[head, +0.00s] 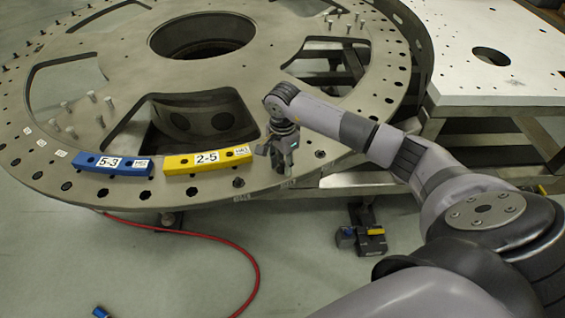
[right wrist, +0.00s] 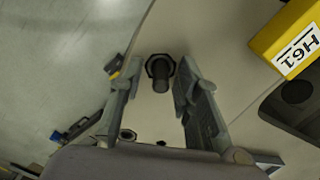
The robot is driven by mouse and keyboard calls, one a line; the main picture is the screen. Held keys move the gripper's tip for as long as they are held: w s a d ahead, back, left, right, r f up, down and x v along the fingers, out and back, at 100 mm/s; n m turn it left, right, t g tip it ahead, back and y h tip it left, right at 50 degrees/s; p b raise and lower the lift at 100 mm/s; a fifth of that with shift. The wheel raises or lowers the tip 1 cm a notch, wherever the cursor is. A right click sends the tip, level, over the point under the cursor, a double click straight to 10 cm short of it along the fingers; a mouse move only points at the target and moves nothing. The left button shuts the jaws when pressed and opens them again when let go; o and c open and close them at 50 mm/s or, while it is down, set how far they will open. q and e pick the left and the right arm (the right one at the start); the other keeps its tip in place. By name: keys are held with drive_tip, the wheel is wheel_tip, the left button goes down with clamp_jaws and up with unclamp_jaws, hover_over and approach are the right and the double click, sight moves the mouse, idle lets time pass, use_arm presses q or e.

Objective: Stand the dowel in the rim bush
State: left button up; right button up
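A dark cylindrical dowel (right wrist: 161,98) shows in the right wrist view, end on, with a dark hexagonal rim bush (right wrist: 160,66) around its far end. It appears to stand in the bush. My right gripper (right wrist: 160,72) is open, one finger on each side of the dowel, with visible gaps. In the head view the right gripper (head: 279,168) points down just above the front rim of the turret plate (head: 215,198), right of the yellow block. There it hides the dowel. My left gripper is in neither view.
A yellow block (head: 207,160) marked 2-5 and a blue block (head: 119,165) marked 5-3 lie along the front rim. A short dark fitting (head: 319,152) stands right of the gripper. A white-topped table (head: 505,75) stands at right. A red hose (head: 245,258) lies on the floor.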

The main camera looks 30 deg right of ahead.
idle(0.3)
wheel_tip(320, 180, up, 12)
idle(0.4)
idle(0.5)
